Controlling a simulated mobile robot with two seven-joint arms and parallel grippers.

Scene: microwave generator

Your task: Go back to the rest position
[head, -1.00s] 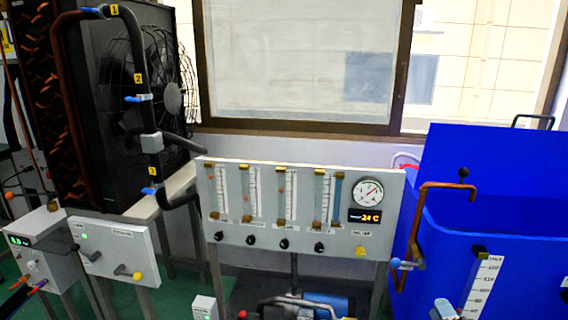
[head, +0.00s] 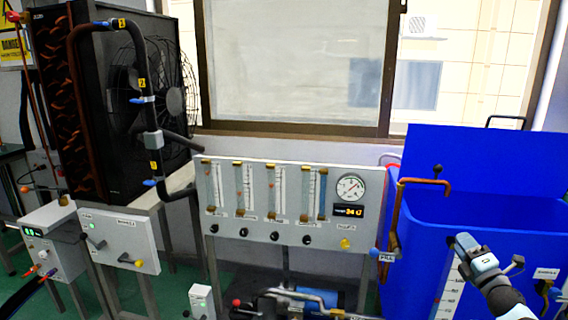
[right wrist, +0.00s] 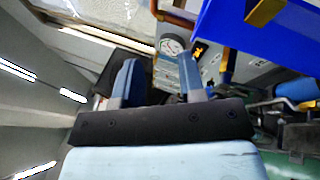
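My right gripper (head: 474,250) shows at the lower right of the head view, in front of the blue tank (head: 480,160), pointing up and to the left. In the right wrist view its two fingers (right wrist: 159,82) stand apart with nothing between them, so it is open and empty. The grey flowmeter panel (head: 260,229) with its round gauge (head: 351,187) is left of the gripper and apart from it. My left gripper is not in view.
A copper pipe (head: 398,205) with a blue-handled valve (head: 382,255) runs along the tank's left side. A black fan unit (head: 108,120) stands at the left above two grey control boxes (head: 118,238). Pipes and a pump cover the bottom middle.

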